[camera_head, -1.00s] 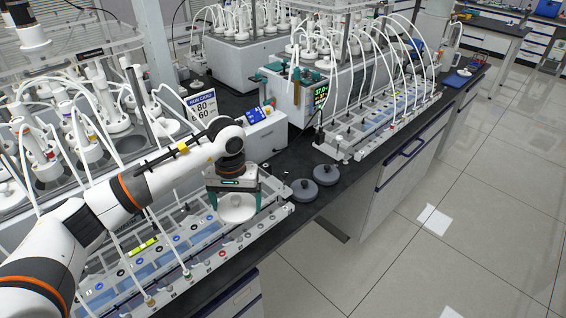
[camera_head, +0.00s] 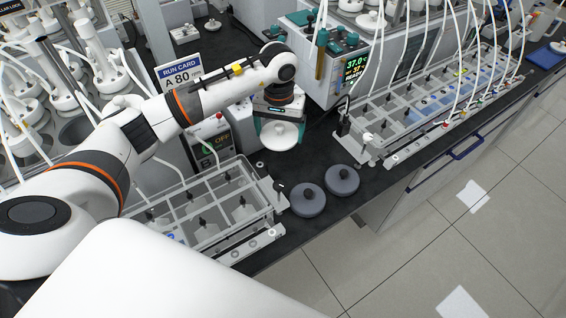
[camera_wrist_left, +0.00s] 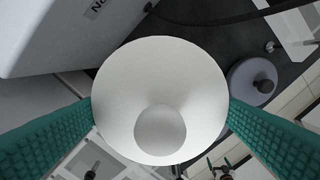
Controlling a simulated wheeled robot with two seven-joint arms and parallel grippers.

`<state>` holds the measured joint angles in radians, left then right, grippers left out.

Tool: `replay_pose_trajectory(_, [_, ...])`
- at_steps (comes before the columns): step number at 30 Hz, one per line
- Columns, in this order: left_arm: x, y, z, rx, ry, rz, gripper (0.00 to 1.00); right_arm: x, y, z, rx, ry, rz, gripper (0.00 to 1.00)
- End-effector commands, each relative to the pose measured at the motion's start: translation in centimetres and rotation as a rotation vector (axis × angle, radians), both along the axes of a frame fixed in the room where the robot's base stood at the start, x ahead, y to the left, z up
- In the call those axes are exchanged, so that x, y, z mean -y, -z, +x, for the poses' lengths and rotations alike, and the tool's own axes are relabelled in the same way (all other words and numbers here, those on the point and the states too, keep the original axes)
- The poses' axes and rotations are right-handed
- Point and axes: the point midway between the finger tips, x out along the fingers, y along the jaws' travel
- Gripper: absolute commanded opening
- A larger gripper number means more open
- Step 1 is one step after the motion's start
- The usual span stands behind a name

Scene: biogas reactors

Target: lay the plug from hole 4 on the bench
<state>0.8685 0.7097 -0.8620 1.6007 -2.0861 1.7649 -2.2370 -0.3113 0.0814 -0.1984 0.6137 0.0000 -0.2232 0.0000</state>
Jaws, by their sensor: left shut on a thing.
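My left gripper (camera_head: 279,127) has its green fingers shut on a white round plug (camera_head: 279,136). It holds the plug over the black bench (camera_head: 318,150), between the near rack and the reactor with the green display. In the left wrist view the plug (camera_wrist_left: 160,90) fills the middle as a white disc with a round knob-like part, between the two green fingers (camera_wrist_left: 160,118). Whether the plug touches the bench is hard to tell. The hole it came from cannot be made out. My right gripper is not in view.
Two grey round weights with knobs (camera_head: 307,199) (camera_head: 342,180) lie on the bench to the lower right. A clear-sided rack (camera_head: 215,205) stands nearer, and a second rack with tubes (camera_head: 430,105) to the right. A run card (camera_head: 180,70) and control box stand left.

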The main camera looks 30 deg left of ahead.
Motion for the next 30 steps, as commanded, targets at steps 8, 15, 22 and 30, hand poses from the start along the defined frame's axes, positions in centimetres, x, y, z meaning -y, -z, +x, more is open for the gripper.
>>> replay_pose_trajectory(8, [0.1,7.5,0.0,-0.001,-0.002,-0.002,0.66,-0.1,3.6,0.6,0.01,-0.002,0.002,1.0])
replay_pose_trajectory(15, [0.0,9.1,0.0,0.001,0.0,-0.002,0.66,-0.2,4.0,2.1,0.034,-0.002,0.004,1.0])
replay_pose_trajectory(22, [0.1,12.6,0.0,-0.001,-0.001,-0.002,0.66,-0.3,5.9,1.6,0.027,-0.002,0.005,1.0])
replay_pose_trajectory(30, [0.0,13.9,0.1,0.003,-0.001,0.0,0.66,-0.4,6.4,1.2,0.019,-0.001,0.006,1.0])
